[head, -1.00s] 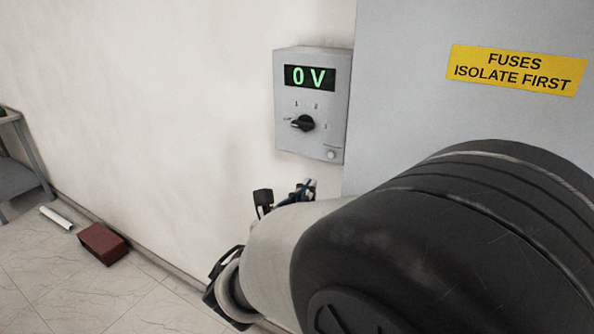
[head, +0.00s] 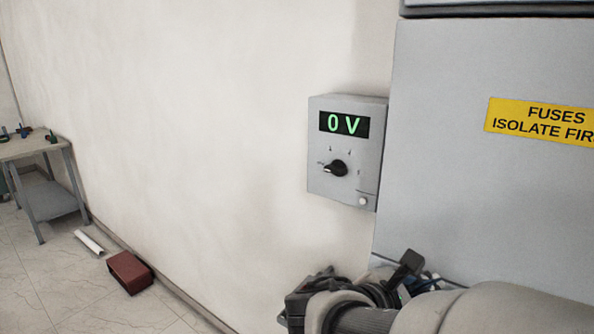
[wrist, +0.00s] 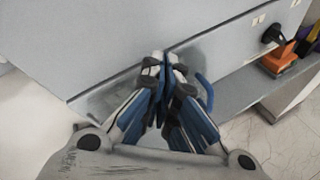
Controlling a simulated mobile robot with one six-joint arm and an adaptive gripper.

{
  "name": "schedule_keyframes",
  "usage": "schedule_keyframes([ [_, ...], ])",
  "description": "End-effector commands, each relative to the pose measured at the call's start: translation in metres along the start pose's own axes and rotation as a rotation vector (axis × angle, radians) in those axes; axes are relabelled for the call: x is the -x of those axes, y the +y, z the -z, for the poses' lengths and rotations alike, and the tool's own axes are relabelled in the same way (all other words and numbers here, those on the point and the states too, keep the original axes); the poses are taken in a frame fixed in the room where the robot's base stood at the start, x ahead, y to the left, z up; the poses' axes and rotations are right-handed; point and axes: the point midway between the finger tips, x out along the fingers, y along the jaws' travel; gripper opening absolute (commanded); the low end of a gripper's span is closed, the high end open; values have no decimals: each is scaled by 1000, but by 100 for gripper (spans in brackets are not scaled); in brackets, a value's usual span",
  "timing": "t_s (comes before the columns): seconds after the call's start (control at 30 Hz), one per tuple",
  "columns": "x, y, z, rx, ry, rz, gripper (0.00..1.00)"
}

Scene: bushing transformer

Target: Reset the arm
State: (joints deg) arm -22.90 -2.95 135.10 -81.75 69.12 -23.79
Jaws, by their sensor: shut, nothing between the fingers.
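My gripper (wrist: 165,62) shows in the wrist view with its blue and grey fingers together at the tips, and nothing is between them. It is in front of a grey panel (wrist: 90,45) and above a grey ledge (wrist: 235,88); I cannot tell whether it touches either. In the head view my arm crosses the bottom right corner, and the fingers cannot be made out there.
A grey wall box (head: 318,150) reads 0 V above a black knob (head: 335,168). A grey cabinet (head: 450,200) stands at right. A table (head: 25,148), white tube (head: 89,241) and red-brown box (head: 130,271) are at left. An orange object (wrist: 279,58) is right of my gripper.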

Motion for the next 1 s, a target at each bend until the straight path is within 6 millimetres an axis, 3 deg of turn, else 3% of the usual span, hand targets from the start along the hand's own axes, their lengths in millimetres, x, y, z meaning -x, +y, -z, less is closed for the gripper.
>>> schedule_keyframes([
  [0.03,-1,-33,-10,-145,48,105,0],
  [0.1,6,-76,-10,-349,122,250,0],
  [0.2,26,-124,-1,-653,224,447,0],
  [0.33,64,-158,22,-1054,357,675,0],
  [0.5,111,-159,43,-1476,506,891,0],
  [0.6,128,-153,49,-1624,564,966,0],
  [0.73,138,-147,52,-1709,601,1011,0],
  [1.0,139,-147,52,-1715,605,1018,0],
])
